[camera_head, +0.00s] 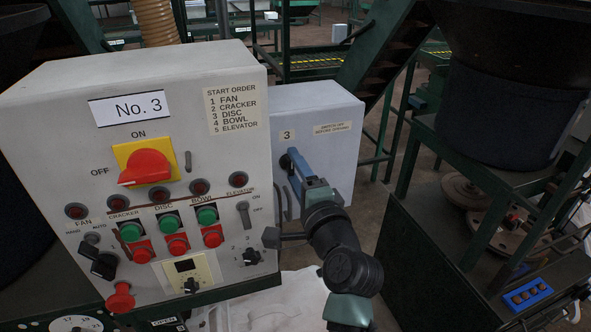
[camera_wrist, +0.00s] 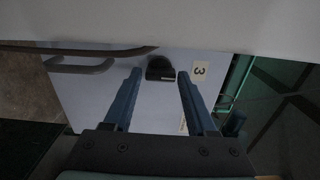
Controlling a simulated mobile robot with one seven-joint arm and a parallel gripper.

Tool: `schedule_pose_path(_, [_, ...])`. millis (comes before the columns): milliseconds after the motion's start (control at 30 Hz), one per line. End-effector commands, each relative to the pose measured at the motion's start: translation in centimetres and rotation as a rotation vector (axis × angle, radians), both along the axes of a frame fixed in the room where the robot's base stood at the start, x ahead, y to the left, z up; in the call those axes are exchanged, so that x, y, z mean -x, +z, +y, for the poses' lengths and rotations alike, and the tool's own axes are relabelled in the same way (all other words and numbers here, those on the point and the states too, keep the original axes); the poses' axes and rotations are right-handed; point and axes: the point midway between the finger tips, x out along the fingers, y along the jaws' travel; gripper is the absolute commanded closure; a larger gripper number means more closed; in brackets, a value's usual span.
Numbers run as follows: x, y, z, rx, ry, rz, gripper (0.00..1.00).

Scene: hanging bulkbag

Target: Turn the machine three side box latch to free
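The side box (camera_head: 318,130) is a pale grey box marked 3, right of the No. 3 panel. It also shows in the wrist view (camera_wrist: 90,95). Its latch is a small dark knob (camera_wrist: 160,67) beside the 3 label in the wrist view. In the head view the latch (camera_head: 284,161) is partly hidden by my fingers. My gripper (camera_head: 292,162) has blue fingers and reaches to the box face. In the wrist view my gripper (camera_wrist: 159,75) is open, with the latch between or just beyond the fingertips. I cannot tell whether they touch it.
The No. 3 control panel (camera_head: 60,125) stands close on the left, with a red rotary switch (camera_head: 146,167), buttons and knobs. A bent grey handle (camera_wrist: 80,66) shows left of my fingers in the wrist view. A green frame (camera_head: 400,180) stands to the right.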

Motion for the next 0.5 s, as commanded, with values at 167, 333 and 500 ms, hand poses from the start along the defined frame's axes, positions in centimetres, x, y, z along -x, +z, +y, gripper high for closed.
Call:
schedule_pose_path(167, [0.0, -0.01, 0.0, 0.001, 0.0, 0.0, 0.25])
schedule_pose_path(333, [0.01, 0.0, 0.01, 0.002, 0.0, -0.001, 0.25])
schedule_pose_path(500, [0.73, -0.16, -0.24, 0.003, 0.0, -0.001, 0.25])
